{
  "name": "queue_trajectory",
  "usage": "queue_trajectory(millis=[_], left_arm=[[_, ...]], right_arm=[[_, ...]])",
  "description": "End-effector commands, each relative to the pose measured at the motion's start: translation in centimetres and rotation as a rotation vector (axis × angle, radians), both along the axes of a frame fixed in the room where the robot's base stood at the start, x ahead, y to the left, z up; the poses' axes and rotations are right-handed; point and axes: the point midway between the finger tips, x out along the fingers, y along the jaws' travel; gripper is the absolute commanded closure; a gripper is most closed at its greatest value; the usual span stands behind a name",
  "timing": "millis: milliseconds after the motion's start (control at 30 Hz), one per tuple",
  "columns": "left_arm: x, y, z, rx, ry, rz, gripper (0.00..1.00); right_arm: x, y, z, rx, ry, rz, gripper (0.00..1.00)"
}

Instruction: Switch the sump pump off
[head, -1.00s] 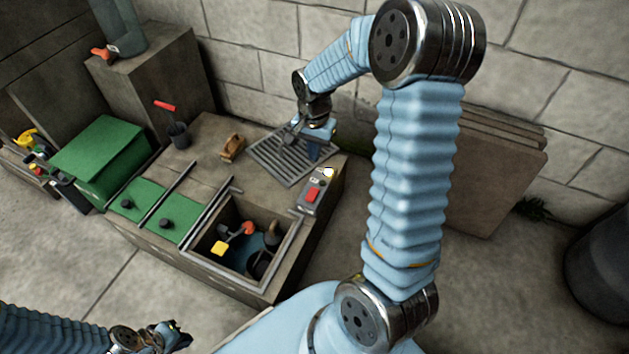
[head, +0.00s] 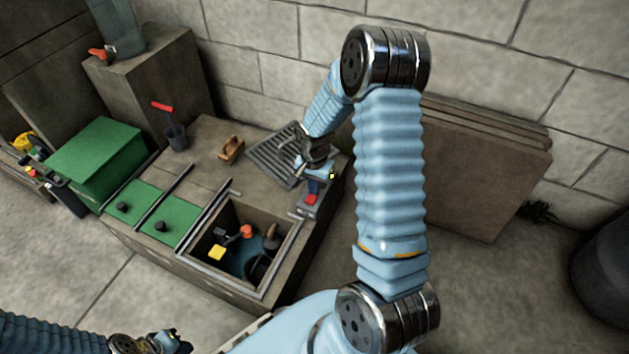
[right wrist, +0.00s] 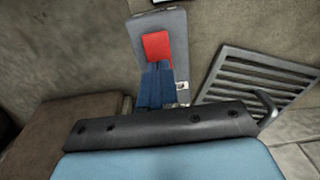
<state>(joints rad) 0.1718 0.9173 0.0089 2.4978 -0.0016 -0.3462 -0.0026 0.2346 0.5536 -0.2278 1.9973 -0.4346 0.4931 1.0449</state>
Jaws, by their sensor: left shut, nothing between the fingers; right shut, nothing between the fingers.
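The grey switch box (head: 308,205) with its red rocker (head: 311,199) sits on the right end of the pit's deck. In the right wrist view the red rocker (right wrist: 157,47) stands just beyond my blue fingertips. My right gripper (head: 313,188) is shut and empty, over the box, its tips at the rocker's edge; I cannot tell whether they touch it. They hide part of the box. The open pit (head: 243,243) holds dark pump parts (head: 258,266), a yellow block (head: 217,253) and a red-orange piece (head: 246,231). My left gripper (head: 183,345) is shut and empty at the lower left.
A metal grate (head: 268,152) lies behind the box, with a wooden brush (head: 231,149) and a dark cup (head: 177,137) to its left. Green covers (head: 165,225) lie left of the pit. Boards (head: 475,170) lean on the wall at right.

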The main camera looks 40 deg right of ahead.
Motion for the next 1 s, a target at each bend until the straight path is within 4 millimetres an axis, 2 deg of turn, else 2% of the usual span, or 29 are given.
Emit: queue_trajectory(millis=[667,1000], left_arm=[[0.0,0.0,0.2,0.0,-0.001,0.0,1.0],[0.0,0.0,0.4,0.001,-0.001,0.0,1.0]], right_arm=[[-0.1,-0.1,-0.5,0.031,0.023,0.0,1.0],[-0.7,1.1,0.0,0.032,0.022,0.001,1.0]])
